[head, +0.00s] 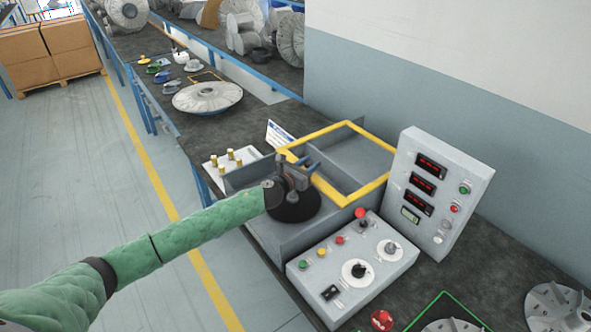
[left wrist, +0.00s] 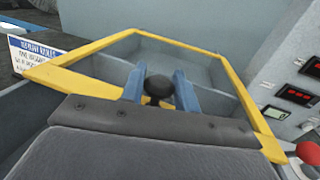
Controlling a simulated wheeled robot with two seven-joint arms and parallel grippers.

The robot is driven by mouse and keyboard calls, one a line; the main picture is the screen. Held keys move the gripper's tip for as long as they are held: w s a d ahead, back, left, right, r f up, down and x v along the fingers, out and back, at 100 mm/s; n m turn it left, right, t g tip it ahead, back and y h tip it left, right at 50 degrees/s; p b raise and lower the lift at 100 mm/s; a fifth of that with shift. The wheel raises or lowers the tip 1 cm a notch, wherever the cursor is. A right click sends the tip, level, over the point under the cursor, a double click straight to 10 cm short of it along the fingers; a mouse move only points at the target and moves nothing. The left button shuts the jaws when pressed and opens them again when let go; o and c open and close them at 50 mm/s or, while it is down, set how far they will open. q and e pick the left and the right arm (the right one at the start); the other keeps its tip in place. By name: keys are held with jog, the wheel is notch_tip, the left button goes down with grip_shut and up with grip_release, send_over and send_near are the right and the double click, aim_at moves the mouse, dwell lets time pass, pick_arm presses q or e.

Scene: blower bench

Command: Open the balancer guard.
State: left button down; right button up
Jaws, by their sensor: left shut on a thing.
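The balancer guard is a yellow frame (head: 316,136) with a see-through middle over the grey balancer box (head: 268,238). It also fills the middle of the left wrist view (left wrist: 90,50). I cannot tell from these views whether it is slightly raised. My left gripper (head: 311,164) is at the guard's near left side. In the left wrist view its two blue fingers (left wrist: 158,88) are shut on a round black knob (left wrist: 157,86), just inside the frame's near edge. My wrist hides part of that edge and of the box. My right gripper is not in view.
A control box (head: 345,270) with buttons and a red-knobbed lever stands in front of the balancer. An upright display panel (head: 436,190) stands close on its right. The wall is behind.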

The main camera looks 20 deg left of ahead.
aim_at(332, 161)
pick_arm(q)
jog(key=x, duration=0.3)
jog(key=d+x, duration=0.1)
jog(key=x, duration=0.2)
jog(key=s+d+x, duration=0.1)
jog(key=x, duration=0.2)
jog(key=shift+w+d, duration=0.1)
jog(key=shift+w, duration=0.25)
jog(key=shift+w+d, duration=0.15)
jog(key=shift+w, duration=0.1)
jog(key=shift+w+d, duration=0.15)
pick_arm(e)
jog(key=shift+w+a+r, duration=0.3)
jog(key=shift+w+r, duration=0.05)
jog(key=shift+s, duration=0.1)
pick_arm(q)
jog(key=c, duration=1.1)
grip_release()
jog(key=shift+o, duration=0.2)
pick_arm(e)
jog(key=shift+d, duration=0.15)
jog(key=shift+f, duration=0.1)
